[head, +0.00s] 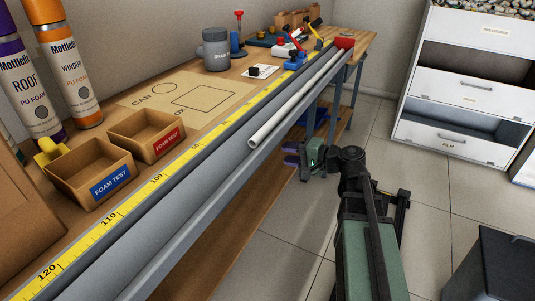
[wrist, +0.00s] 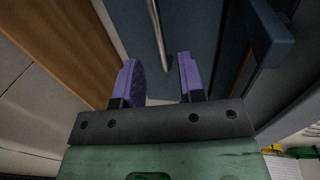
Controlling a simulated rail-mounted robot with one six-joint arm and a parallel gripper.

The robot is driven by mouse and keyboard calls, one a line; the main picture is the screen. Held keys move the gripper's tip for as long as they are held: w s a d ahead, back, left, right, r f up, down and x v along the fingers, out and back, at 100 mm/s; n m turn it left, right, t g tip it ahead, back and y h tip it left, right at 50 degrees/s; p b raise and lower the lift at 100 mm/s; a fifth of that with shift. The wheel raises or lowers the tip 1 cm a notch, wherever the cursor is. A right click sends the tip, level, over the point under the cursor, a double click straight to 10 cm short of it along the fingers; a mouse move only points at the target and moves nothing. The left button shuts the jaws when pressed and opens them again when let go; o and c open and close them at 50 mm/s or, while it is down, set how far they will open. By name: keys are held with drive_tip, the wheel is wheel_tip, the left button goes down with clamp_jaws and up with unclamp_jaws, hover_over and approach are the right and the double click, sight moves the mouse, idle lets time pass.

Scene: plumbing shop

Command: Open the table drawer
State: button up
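The table drawer shows in the wrist view as a dark blue front (wrist: 120,20) with a slim metal bar handle (wrist: 157,30). My gripper (wrist: 158,65) has its two purple fingers apart, with nothing between their tips that I can see it grip. The handle's near end appears in line with the gap between the fingers; whether it is inside the gap I cannot tell. In the head view my gripper (head: 291,154) is low beside the table's right edge, under the tabletop. The drawer front is mostly hidden there by the table edge.
The workbench (head: 215,85) holds a white pipe (head: 295,98), two cardboard boxes (head: 90,170), foam cans (head: 70,65) and a grey tin (head: 215,50). A white cabinet (head: 460,90) stands at right. Tiled floor (head: 300,215) lies between.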

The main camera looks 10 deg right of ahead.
sight(268, 150)
drive_tip(key=b+x, duration=0.1)
drive_tip(key=x, duration=0.6)
drive_tip(key=shift+a, duration=0.1)
clamp_jaws()
